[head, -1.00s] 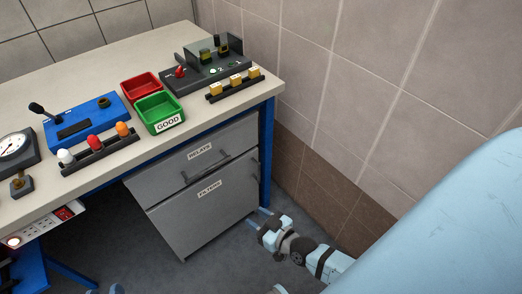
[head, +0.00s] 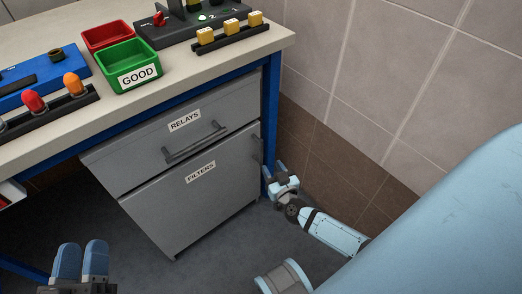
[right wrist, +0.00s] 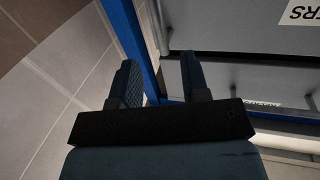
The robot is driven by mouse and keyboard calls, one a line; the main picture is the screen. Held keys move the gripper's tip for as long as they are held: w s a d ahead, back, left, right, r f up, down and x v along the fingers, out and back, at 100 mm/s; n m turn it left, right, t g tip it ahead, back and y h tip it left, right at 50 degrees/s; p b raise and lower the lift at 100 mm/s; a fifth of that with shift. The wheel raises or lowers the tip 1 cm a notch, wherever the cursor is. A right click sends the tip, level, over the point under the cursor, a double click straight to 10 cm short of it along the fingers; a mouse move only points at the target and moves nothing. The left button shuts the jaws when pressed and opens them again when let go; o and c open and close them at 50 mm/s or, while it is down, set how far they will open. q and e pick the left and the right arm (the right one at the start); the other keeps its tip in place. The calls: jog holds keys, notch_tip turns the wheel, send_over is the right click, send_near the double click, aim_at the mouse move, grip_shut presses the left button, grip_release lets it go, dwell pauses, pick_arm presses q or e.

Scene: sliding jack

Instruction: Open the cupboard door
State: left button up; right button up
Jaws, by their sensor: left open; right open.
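The grey cupboard door (head: 195,205), labelled FILTERS, is closed below the RELAYS drawer under the bench. Its upright handle (head: 257,150) is at the door's right edge. In the right wrist view a grey bar that looks like this handle (right wrist: 158,27) runs up ahead of the fingers. My right gripper (head: 281,169) is open by the blue bench leg, just right of and below the handle. Its two fingers (right wrist: 158,72) show apart, and I see no contact with the handle. My left gripper (head: 81,246) is open and empty at the lower left, away from the cupboard.
The blue bench leg (head: 268,125) stands close beside the handle and my right gripper. The closed RELAYS drawer (head: 180,135) has a protruding handle. The bench top holds a green GOOD bin (head: 128,64) and a red bin (head: 107,36). A tiled wall (head: 375,75) rises at right.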

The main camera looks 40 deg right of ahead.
aim_at(262, 150)
pick_arm(q)
jog(key=shift+g, duration=0.8)
jog(key=f+b, duration=0.1)
jog(key=f, duration=0.1)
jog(key=f+b, duration=0.1)
jog(key=f, duration=0.1)
jog(key=shift+w+d+f+b, duration=0.2)
jog(key=shift+f+b, duration=0.1)
jog(key=shift+f, duration=0.05)
pick_arm(e)
jog(key=w, duration=0.3)
jog(key=w+d, duration=0.1)
jog(key=w, duration=0.5)
jog(key=shift+w+d, duration=0.25)
jog(key=shift+d, duration=0.15)
jog(key=shift+c, duration=0.4)
grip_shut()
